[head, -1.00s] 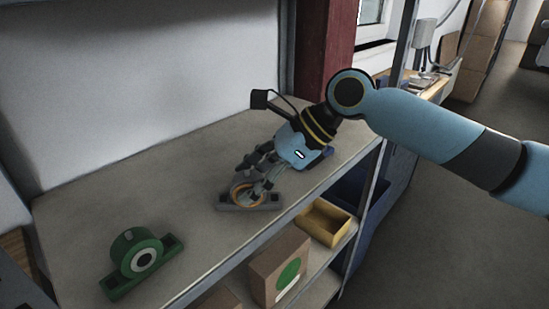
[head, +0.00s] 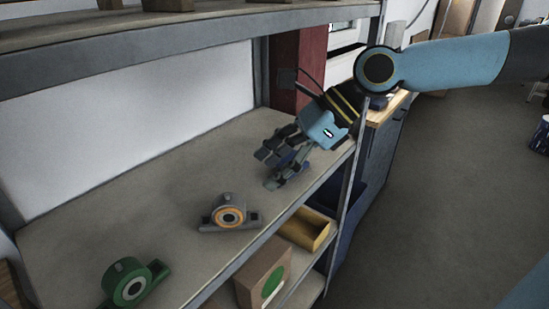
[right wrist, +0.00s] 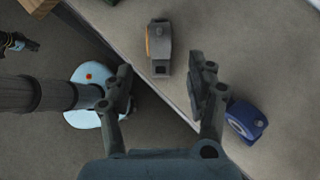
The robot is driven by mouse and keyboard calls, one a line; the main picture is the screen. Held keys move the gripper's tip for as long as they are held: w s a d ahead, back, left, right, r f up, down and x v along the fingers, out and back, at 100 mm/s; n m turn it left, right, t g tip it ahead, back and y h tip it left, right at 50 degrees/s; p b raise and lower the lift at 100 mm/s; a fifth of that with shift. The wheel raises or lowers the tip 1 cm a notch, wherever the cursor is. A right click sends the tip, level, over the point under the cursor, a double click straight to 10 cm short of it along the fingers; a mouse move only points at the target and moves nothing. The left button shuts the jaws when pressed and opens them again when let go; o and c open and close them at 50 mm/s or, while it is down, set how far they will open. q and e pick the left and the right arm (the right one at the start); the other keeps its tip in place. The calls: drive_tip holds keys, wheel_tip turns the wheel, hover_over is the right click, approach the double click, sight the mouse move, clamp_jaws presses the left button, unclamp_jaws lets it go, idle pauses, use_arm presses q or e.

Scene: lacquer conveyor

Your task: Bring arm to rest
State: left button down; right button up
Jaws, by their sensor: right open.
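My right gripper (head: 272,168) is open and empty above the shelf board, behind and to the right of a grey bearing block with an orange ring (head: 229,215). The grey block stands on the board, apart from the fingers. In the right wrist view it lies beyond the open fingertips (right wrist: 160,50). A blue bearing block (right wrist: 245,120) lies to the right of the fingers there; in the head view the fingers mostly hide it. A small dark and light-blue part at the wrist view's left edge looks like my left gripper (right wrist: 17,42); its jaws are too small to read.
A green bearing block (head: 131,284) stands at the front left of the shelf board (head: 150,205). Below are a yellow bin (head: 306,229) and a cardboard box with a green disc (head: 262,274). An upper shelf (head: 190,32) hangs above, with a metal post (head: 372,75) near my right arm.

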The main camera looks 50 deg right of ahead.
idle(0.4)
drive_tip(key=s+a+f+n+g+h, duration=0.1)
drive_tip(key=s+a+f+n+h, duration=0.45)
drive_tip(key=n, duration=0.85)
drive_tip(key=s+f+n+g+h, duration=0.1)
drive_tip(key=s+f+n+h, duration=0.1)
drive_tip(key=s+n, duration=0.85)
wheel_tip(320, 180, down, 32)
drive_tip(key=d+n+g+b, duration=0.2)
drive_tip(key=b, duration=0.4)
drive_tip(key=s+d+f+g+b, duration=0.1)
drive_tip(key=s+f+b, duration=0.4)
drive_tip(key=s+f, duration=1.3)
wheel_tip(320, 180, down, 4)
drive_tip(key=shift+d+b, duration=0.25)
drive_tip(key=shift+b, duration=0.15)
